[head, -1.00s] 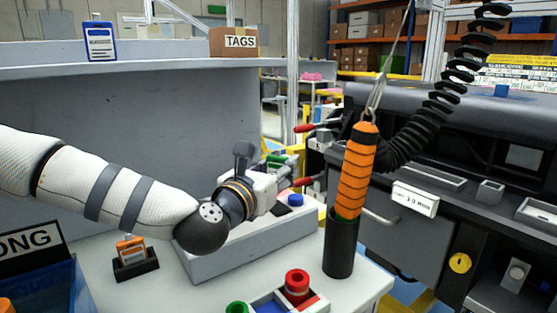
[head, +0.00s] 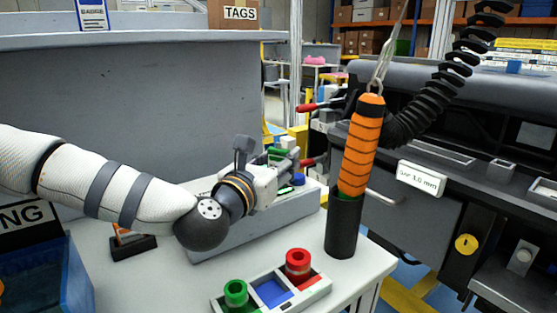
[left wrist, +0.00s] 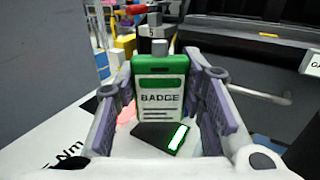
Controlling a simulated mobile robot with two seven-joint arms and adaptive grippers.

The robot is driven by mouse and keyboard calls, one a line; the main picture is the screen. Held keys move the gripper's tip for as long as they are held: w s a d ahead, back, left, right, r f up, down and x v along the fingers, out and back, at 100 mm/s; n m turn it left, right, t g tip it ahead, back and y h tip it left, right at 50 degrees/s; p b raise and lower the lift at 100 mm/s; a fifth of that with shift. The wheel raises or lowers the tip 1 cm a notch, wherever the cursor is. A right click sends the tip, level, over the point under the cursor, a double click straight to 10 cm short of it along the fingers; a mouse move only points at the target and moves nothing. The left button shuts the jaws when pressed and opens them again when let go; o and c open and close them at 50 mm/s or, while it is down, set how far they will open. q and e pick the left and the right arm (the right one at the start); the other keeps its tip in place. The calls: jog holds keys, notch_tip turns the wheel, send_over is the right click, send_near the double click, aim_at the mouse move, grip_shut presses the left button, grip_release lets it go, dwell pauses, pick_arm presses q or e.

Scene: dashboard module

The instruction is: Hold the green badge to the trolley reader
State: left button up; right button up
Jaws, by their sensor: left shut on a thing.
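My left gripper (head: 286,163) is shut on the green badge, which shows clearly in the left wrist view (left wrist: 160,90). The badge stands upright between the two purple-grey finger pads, its printed face toward the wrist camera. In the head view only a bit of green shows at the gripper, so the badge is mostly hidden there. Below the badge in the left wrist view is a dark pad (left wrist: 150,133) with a bright green-edged light, apparently the reader. I cannot tell whether badge and pad touch. My right gripper is not in view.
A black holder (head: 343,228) with an orange-handled tool stands right of the gripper. A tray (head: 322,289) with red and green pieces is in front. A blue bin (head: 70,275) is at left. The dark dashboard module (head: 440,130) fills the right.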

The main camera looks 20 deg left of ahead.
pick_arm(q)
notch_tip(320, 180, up, 6)
jog(key=shift+r+p, duration=0.25)
jog(key=shift+p, duration=1)
jog(key=shift+f, duration=0.25)
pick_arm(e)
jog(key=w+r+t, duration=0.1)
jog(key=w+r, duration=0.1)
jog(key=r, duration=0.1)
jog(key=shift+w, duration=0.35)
pick_arm(q)
jog(key=shift+r, duration=0.1)
